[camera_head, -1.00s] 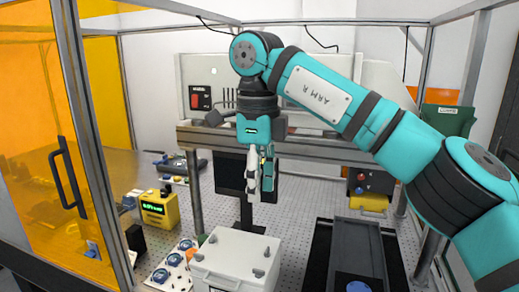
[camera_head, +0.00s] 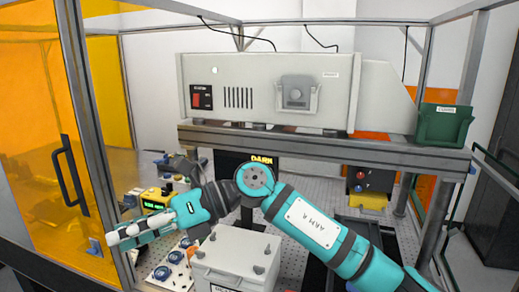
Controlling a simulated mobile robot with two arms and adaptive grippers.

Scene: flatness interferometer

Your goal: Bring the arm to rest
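My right arm (camera_head: 315,225) comes in from the lower right and is folded low across the front of the bench. Its teal gripper (camera_head: 118,237) points left, in front of the yellow box with the green display (camera_head: 155,200). The fingers lie almost along my line of sight to each other, so I cannot tell whether they are open or shut. I see no object held in them. My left gripper is not in view.
A white lidded box (camera_head: 235,258) stands just below my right arm. Round parts on a white holder (camera_head: 163,272) lie left of it. A grey instrument (camera_head: 270,95) and a green bin (camera_head: 444,124) sit on the raised shelf. An orange panel door (camera_head: 40,150) stands left.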

